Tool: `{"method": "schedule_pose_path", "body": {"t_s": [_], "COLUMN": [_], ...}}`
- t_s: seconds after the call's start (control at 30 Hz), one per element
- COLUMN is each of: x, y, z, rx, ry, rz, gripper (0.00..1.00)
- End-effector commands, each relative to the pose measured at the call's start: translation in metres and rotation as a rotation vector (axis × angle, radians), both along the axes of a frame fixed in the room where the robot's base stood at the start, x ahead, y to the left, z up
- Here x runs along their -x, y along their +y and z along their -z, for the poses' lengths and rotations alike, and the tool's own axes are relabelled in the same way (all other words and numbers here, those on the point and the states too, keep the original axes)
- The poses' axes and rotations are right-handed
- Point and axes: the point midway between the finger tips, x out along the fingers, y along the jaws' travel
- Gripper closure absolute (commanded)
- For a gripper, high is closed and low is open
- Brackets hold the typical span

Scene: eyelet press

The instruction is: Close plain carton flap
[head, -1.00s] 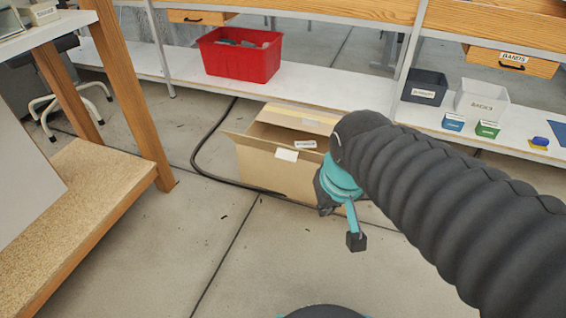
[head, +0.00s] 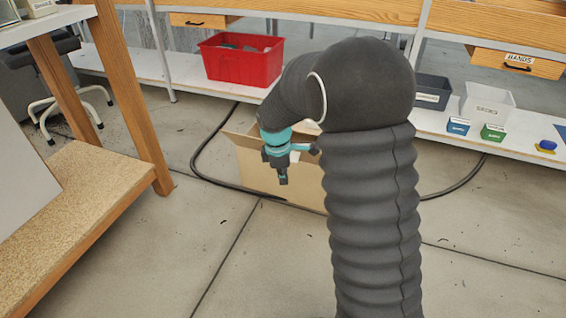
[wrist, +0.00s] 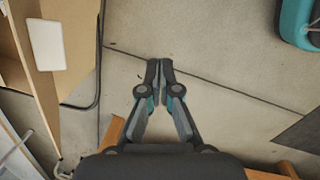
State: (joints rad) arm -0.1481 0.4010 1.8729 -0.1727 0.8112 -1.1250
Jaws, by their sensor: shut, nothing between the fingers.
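The plain cardboard carton (head: 300,184) stands on the floor by the low white shelf. Its left flap (head: 238,140) sticks outward. My arm hides most of its top, so I cannot tell how the other flaps stand. In the wrist view the carton's brown side (wrist: 38,90) with a white label (wrist: 46,45) shows at the left edge. My gripper (head: 283,182) points down in front of the carton's near side. Its fingers (wrist: 159,64) are shut and empty over bare floor, apart from the carton in the wrist view.
A red bin (head: 240,62) sits on the shelf behind the carton. A black cable (head: 200,150) lies around the carton on the floor. A wooden bench (head: 75,200) stands at the left. Grey and white bins (head: 487,105) are at the right. The front floor is clear.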

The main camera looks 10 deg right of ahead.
Motion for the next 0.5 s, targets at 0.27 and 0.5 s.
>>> {"method": "schedule_pose_path", "body": {"t_s": [0.27, 0.5], "x": [-0.065, -0.084], "y": [0.005, 0.005], "z": [0.004, -0.011], "rx": [0.1, 0.19], "ry": [-0.013, -0.004], "rz": [-0.622, -1.052], "gripper": [1.0, 1.0]}}
